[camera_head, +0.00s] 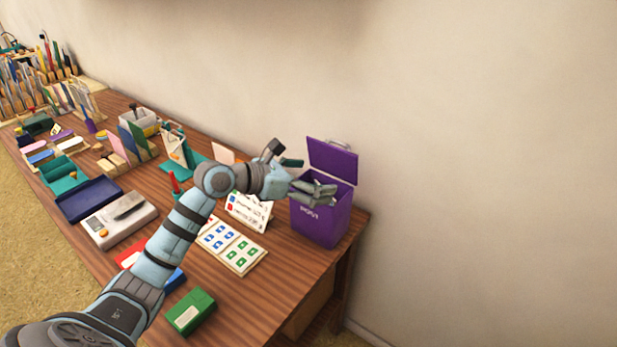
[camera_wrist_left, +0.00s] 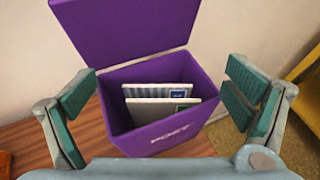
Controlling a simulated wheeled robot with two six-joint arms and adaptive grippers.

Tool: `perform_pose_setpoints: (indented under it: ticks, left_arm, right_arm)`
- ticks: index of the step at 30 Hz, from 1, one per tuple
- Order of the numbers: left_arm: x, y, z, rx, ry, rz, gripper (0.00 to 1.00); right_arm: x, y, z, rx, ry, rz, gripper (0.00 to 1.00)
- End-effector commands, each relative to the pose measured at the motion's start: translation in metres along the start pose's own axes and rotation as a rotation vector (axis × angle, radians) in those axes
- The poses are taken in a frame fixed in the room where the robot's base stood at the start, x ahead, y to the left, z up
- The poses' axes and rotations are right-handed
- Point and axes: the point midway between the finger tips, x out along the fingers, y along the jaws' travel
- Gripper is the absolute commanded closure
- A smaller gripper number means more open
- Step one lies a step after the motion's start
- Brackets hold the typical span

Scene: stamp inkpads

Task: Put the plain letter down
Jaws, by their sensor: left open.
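The purple post box (camera_head: 322,220) stands at the table's right end with its lid raised; it also shows in the left wrist view (camera_wrist_left: 172,133). Inside it, two letters stand close together. The plain white letter (camera_wrist_left: 155,110) with a green stamp is nearer the front wall. A blue-striped letter (camera_wrist_left: 150,91) with a blue stamp is behind it. My left gripper (camera_head: 304,177) is open over the box mouth. In the left wrist view its pads are wide apart on either side of the box, touching neither letter. My right gripper is not in view.
Left of the box are a card stand (camera_head: 248,211) and a stamp sheet (camera_head: 232,246) with blue and green stamps. A green inkpad (camera_head: 190,311) lies near the front edge. A scale (camera_head: 119,220) and a blue tray (camera_head: 89,200) lie further left. The wall is close behind.

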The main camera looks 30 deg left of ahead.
Motion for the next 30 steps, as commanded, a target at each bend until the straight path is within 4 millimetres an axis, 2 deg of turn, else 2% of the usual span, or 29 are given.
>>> perform_pose_setpoints:
  ticks: [3,5,10,15,18,21,24,30]
  left_arm:
    - [-0.005,0.0,0.013,0.002,-0.001,0.0,0.04]
    - [-0.015,0.002,0.011,0.005,0.004,0.005,0.04]
    - [-0.062,0.002,0.008,0.011,0.012,0.006,0.04]
    - [-0.095,-0.001,0.008,0.006,0.015,-0.001,0.04]
    - [-0.109,-0.005,0.02,-0.004,0.005,-0.024,0.04]
    - [-0.118,-0.004,0.02,-0.001,0.002,-0.022,0.04]
    - [-0.123,-0.002,0.017,-0.001,0.001,-0.01,0.04]
    - [-0.125,0.0,0.011,-0.001,0.001,0.002,0.04]
  right_arm:
    - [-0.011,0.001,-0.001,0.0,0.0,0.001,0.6]
    - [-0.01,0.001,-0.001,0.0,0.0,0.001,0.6]
    - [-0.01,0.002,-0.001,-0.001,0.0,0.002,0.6]
    - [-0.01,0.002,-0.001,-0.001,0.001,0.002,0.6]
    - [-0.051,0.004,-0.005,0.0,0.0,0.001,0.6]
    - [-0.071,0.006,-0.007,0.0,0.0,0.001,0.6]
    - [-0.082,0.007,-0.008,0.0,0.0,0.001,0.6]
    - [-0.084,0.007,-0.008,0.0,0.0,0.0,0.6]
